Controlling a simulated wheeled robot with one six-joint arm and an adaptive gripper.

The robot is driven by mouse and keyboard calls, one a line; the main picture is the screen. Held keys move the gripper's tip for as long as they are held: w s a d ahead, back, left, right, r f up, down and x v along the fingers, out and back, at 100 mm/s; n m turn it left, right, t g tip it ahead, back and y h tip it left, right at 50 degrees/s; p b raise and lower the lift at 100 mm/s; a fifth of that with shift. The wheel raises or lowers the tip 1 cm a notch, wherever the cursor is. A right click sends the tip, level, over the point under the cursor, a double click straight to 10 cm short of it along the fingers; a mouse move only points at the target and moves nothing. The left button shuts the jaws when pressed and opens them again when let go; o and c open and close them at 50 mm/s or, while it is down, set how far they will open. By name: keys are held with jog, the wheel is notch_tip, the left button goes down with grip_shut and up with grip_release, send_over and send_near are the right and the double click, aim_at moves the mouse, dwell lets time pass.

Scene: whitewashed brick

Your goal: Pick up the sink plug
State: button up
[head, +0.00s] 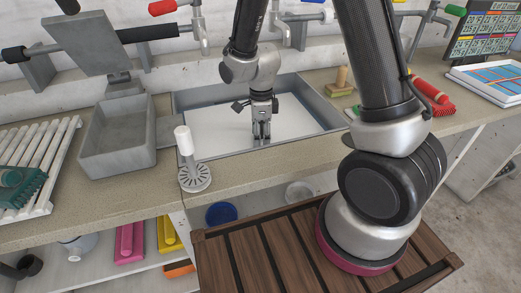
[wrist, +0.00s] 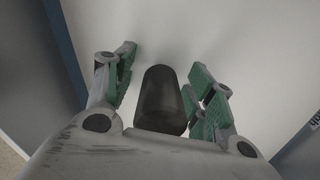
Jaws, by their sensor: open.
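My gripper (head: 262,133) points down into the grey-rimmed sink (head: 338,118), near its front edge. In the wrist view my gripper (wrist: 163,78) is open, its green-padded fingers apart. A dark, tapered, round-topped object (wrist: 162,98), which looks like the sink plug, stands between the fingers. Gaps show on both sides of it, the right one narrow. Its lower end is hidden by the gripper body. In the head view I cannot make out the plug apart from the fingers.
A white-handled strainer-like tool (head: 194,178) stands on the counter in front of the sink. A grey basin (head: 118,140) is left of the sink. A wooden block (head: 341,91) and a red brush (head: 432,92) are to the right. Taps hang above the back.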

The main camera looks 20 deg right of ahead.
jog(key=shift+c, duration=0.3)
grip_shut()
jog(key=shift+r, duration=0.15)
notch_tip(320, 180, up, 10)
jog(key=shift+f, duration=0.1)
dwell(0.6)
